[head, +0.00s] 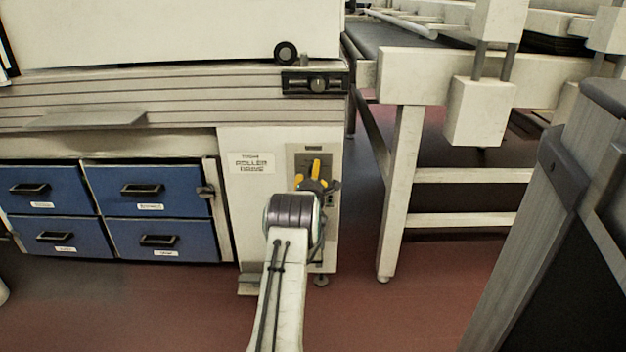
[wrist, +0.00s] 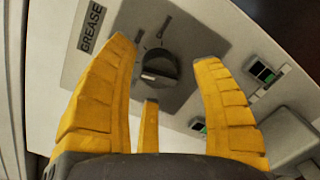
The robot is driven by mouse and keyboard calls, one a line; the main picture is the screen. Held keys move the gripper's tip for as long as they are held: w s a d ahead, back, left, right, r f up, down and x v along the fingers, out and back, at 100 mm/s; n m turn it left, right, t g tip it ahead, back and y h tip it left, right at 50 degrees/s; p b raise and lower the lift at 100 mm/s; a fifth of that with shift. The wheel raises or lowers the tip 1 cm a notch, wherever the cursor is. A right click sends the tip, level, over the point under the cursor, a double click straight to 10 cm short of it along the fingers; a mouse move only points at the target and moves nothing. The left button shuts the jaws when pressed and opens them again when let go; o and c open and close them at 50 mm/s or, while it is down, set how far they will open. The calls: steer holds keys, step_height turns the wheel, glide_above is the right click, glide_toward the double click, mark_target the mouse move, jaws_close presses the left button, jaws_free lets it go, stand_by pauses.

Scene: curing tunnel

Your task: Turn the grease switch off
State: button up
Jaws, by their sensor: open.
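In the wrist view, a round black rotary knob (wrist: 159,72) with a pale mark sits on a grey plate, next to a label reading GREASE (wrist: 93,28). The yellow fingers of my gripper (wrist: 166,68) are open on either side of the knob, apart from it as far as I can see. A shorter yellow finger points up from below. In the head view, my gripper (head: 315,172) is in front of the control panel (head: 296,155) on the white machine and hides the knob.
Two small switches with green parts, one of them a rocker (wrist: 262,73), lie right of the knob. Blue drawers (head: 150,190) fill the machine front at left. A conveyor frame (head: 400,150) stands right, and a grey cabinet (head: 560,200) is at the far right. Red floor is clear between.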

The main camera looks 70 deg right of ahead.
steer(key=shift+w+d, duration=0.1)
steer(key=shift+d, duration=0.45)
jaws_close()
stand_by(0.5)
